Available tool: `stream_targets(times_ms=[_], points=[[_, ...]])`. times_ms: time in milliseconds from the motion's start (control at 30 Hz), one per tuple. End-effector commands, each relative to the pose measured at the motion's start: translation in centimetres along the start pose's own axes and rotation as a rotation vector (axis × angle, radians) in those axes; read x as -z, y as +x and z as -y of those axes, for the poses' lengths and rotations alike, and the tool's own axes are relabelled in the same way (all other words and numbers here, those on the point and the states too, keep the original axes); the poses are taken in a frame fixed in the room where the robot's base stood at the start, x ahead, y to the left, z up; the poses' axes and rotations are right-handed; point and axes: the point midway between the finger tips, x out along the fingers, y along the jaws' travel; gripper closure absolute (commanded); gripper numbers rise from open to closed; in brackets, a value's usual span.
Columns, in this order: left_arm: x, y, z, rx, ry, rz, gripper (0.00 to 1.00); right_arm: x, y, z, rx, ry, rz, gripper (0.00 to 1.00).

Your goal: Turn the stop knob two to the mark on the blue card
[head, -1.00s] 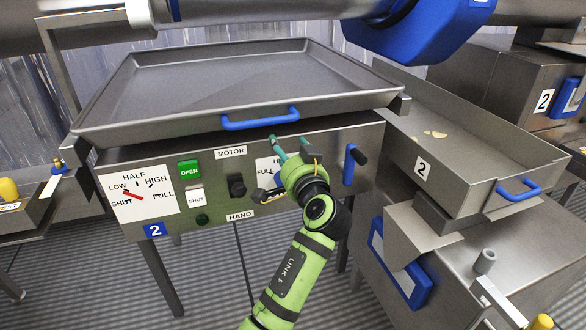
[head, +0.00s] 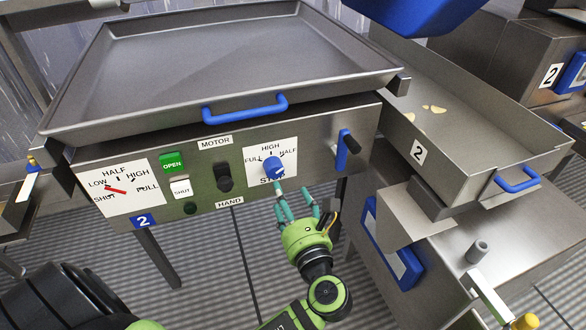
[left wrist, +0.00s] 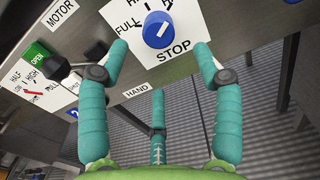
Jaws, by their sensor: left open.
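The blue stop knob (head: 274,166) with a white line sits on a white card (head: 258,143) lettered HIGH, FULL, HALF and STOP on the steel panel. In the left wrist view the knob (left wrist: 158,29) shows near the top, just above STOP; its line slants up to the right. I cannot tell which word it points at. My left gripper (head: 294,200), green with teal fingers, is open and empty just below the card. In the left wrist view its fingers (left wrist: 161,62) are spread below the knob, apart from it. A blue card marked 2 (head: 143,221) is on the panel's lower left. My right gripper is not in view.
A white dial card with a red pointer (head: 117,190), the green OPEN button (head: 172,162) and a black motor knob (head: 224,178) are left of the knob. A black-and-blue lever (head: 343,150) is to its right. The steel tray's blue handle (head: 245,109) juts out above.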

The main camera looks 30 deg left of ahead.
Motion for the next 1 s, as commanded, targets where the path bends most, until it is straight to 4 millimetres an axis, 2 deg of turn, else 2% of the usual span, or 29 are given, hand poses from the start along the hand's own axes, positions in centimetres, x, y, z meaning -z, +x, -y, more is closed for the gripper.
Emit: stream_targets(times_ms=[133,500,633,867,933,1000], points=[[0.0,1.0,-0.2,-0.004,0.03,0.003,0.34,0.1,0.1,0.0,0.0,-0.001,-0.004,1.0],[0.1,6.2,-0.1,-0.001,0.027,0.002,0.34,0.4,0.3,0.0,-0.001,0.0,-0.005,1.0],[0.1,6.9,-0.2,-0.002,0.025,0.001,0.34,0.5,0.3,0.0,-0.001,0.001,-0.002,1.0],[0.1,7.0,-0.2,-0.001,0.025,-0.001,0.34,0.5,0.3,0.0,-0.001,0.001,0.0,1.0],[0.1,7.0,-0.2,-0.001,0.024,-0.001,0.54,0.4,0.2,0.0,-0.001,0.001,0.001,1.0],[0.1,7.0,-0.2,-0.001,0.025,0.0,0.82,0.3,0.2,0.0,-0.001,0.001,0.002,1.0]])
